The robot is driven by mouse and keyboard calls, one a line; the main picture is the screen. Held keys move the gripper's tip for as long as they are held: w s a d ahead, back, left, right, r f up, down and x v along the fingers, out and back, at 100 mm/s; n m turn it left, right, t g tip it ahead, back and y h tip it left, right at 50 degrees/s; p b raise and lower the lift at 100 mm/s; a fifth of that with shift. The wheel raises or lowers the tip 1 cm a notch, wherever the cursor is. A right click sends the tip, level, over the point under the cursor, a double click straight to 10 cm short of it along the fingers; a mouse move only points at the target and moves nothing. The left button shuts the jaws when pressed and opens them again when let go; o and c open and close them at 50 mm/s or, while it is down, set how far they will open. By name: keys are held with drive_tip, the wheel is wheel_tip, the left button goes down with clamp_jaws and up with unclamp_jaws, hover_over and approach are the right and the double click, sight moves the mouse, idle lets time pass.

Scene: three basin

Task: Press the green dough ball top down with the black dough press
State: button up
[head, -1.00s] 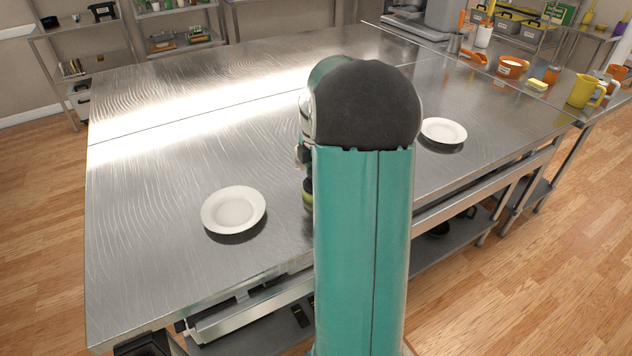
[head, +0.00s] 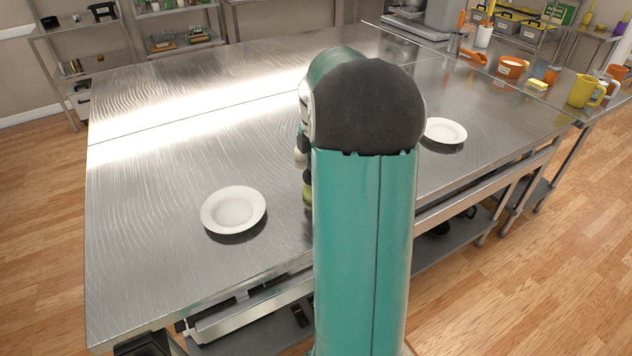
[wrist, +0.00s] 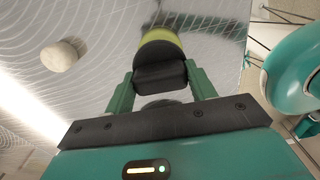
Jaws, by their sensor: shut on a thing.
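My gripper (wrist: 161,84) shows in the wrist view with its two teal fingers on either side of the black dough press (wrist: 160,76), shut on it. The green dough ball (wrist: 160,38) shows as a yellow-green band just beyond the press, which hides part of it. I cannot tell whether press and dough touch. A yellow-green bit (head: 307,194), likely the green dough ball, shows at the arm's left edge.
A pale, roundish lump (wrist: 63,55) lies left of the gripper in the wrist view. White plates stand on the steel table at left (head: 233,211) and right (head: 445,131) of my arm. Cups and tools stand at far right. The table's left side is mostly clear.

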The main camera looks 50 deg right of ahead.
drive_tip(key=shift+f, duration=0.15)
drive_tip(key=shift+f, duration=1.45)
drive_tip(key=shift+s+f, duration=0.1)
drive_tip(key=shift+f, duration=0.05)
idle(1.8)
drive_tip(key=shift+r, duration=1.6)
drive_tip(key=shift+r, duration=3.05)
